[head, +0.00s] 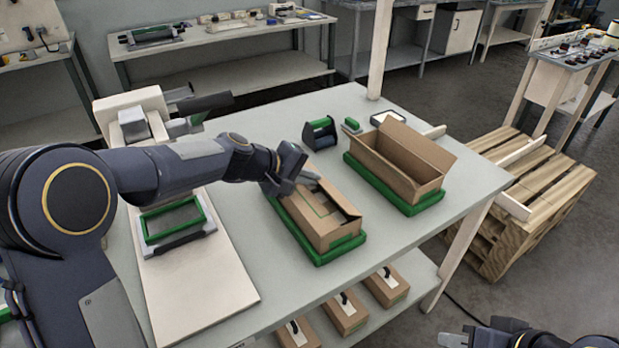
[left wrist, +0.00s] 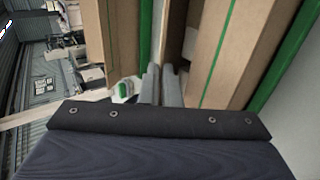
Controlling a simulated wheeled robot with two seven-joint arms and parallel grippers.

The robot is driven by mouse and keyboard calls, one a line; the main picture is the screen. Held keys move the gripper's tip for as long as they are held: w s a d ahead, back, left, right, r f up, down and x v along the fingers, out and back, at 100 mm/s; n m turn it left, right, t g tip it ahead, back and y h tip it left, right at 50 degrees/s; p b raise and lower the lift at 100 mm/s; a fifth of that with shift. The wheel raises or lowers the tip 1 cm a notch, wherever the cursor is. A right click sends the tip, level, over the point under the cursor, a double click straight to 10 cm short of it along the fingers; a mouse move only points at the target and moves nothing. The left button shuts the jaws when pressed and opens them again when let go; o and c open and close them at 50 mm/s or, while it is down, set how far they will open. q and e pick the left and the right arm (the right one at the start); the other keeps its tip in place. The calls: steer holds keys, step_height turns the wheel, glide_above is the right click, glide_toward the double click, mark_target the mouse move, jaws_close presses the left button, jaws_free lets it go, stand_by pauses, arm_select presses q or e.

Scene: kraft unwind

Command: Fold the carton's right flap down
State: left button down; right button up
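A brown carton (head: 327,228) sits in a green tray (head: 318,258) on the grey table. My right gripper (head: 480,336) is partly in view at the bottom edge, away from the table.
A second, open-topped carton (head: 425,172) stands in another green tray (head: 402,203) to the right. A green-and-black tape dispenser (head: 320,133) is behind. A white board with a green frame (head: 172,220) lies left. Small cartons (head: 345,313) are on the lower shelf.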

arm_select(q)
steer(key=shift+s+a+f+t+h+b, duration=0.15)
steer(key=shift+f+t+h+b, duration=0.3)
steer(key=shift+b, duration=2.1)
steer(key=shift+s+a+f+t+h+b, duration=0.2)
steer(key=shift+f+h+b, duration=0.3)
steer(key=shift+b, duration=2)
steer(key=shift+w+b, duration=0.15)
steer(key=shift+b, duration=0.2)
steer(key=shift+r, duration=0.2)
steer(key=c, duration=1.6)
jaws_free()
steer(key=shift+c, duration=0.2)
